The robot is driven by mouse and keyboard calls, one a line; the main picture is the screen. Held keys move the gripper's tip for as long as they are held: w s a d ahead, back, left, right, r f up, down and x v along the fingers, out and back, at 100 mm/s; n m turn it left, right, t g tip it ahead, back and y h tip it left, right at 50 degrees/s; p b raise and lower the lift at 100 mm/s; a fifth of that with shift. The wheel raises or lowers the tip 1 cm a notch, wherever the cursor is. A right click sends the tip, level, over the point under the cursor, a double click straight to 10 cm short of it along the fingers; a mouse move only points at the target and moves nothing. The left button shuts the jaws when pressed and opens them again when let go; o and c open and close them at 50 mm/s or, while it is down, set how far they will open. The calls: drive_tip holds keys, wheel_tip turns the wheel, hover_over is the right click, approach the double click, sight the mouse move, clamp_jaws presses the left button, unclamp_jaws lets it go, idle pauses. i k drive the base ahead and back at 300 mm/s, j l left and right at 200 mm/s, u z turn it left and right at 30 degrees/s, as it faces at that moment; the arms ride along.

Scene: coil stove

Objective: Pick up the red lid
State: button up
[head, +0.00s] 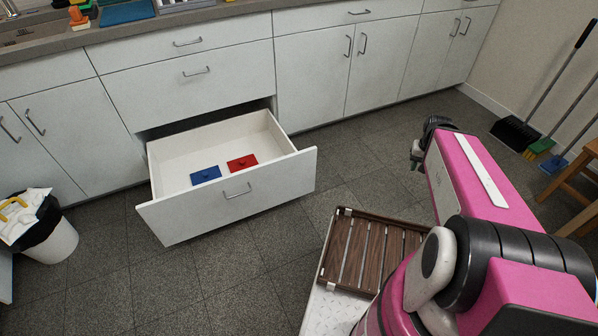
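The red lid (242,162) lies flat inside the open bottom drawer (228,213), towards the drawer's right side. It has a small knob on top. A blue lid (205,176) lies just to its left. My gripper (416,155) is at the right, in front of the cabinets and well apart from the drawer. Its fingers are small and partly hidden by my pink arm, so I cannot tell whether it is open or shut.
A white bin (62,243) with a black liner stands at the left. A slatted wooden rack (368,251) lies in front of my arm. Brooms (517,132) and a wooden stool (578,180) are at the right. The floor between drawer and rack is clear.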

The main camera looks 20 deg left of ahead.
sight(248, 162)
drive_tip(key=i+l+z, duration=0.15)
drive_tip(key=i+l, duration=0.2)
drive_tip(key=i, duration=0.15)
drive_tip(key=i+l+z, duration=0.1)
drive_tip(key=i+l, duration=0.2)
drive_tip(key=i, duration=0.2)
drive_tip(key=i+u, duration=0.35)
drive_tip(key=i+l+u, duration=0.1)
drive_tip(key=u, duration=0.25)
drive_tip(key=i+l+u, duration=0.3)
drive_tip(key=i+u, duration=0.15)
drive_tip(key=u, duration=0.25)
drive_tip(key=i+l+u, duration=0.1)
drive_tip(key=u, duration=0.3)
drive_tip(key=i+l+u, duration=0.1)
drive_tip(key=u, duration=0.3)
drive_tip(key=i+l+u, duration=0.15)
drive_tip(key=u, duration=0.25)
drive_tip(key=i+l+u, duration=0.15)
drive_tip(key=u, duration=0.25)
drive_tip(key=i+l+u, duration=0.15)
drive_tip(key=l+u, duration=0.25)
drive_tip(key=i+l+u, duration=0.1)
drive_tip(key=u, duration=0.3)
drive_tip(key=l+u, duration=0.4)
drive_tip(key=z, duration=0.4)
